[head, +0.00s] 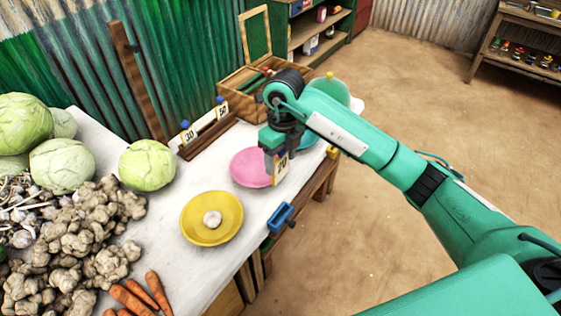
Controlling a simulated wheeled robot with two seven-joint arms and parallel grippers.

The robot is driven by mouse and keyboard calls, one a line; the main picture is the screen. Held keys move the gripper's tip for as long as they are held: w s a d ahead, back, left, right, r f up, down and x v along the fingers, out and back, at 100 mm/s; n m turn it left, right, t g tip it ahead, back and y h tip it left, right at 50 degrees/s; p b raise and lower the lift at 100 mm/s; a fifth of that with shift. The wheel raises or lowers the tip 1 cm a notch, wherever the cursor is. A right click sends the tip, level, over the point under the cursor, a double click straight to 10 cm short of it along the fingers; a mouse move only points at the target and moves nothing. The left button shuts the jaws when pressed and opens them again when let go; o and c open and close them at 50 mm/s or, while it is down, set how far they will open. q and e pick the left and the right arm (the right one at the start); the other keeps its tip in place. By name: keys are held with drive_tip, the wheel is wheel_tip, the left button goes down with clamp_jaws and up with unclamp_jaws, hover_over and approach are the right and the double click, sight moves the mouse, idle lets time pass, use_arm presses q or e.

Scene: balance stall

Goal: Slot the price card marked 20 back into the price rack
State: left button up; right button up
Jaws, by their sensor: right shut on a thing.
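My right gripper (278,152) is shut on a small white-and-yellow price card (280,169). It holds the card upright above the front part of the table, in front of the pink dish. The card's number is small and partly hard to read; it seems to end in 0. The brown wooden price rack (210,136) lies along the back of the table, to the left of the gripper and apart from it. Two cards with blue tops stand in it: one marked 30 (188,134) and another (222,109) that looks like 50. My left gripper is not in view.
A pink dish (246,168) and a yellow dish (190,224) with a garlic bulb (212,218) stand mid-table. A blue block (281,217) sits at the front edge. An open wooden box (238,104) stands behind. Cabbages (147,165), ginger (85,220) and carrots (133,298) fill the left.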

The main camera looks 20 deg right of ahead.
drive_tip(key=shift+r+p, duration=0.5)
drive_tip(key=shift+r, duration=0.7)
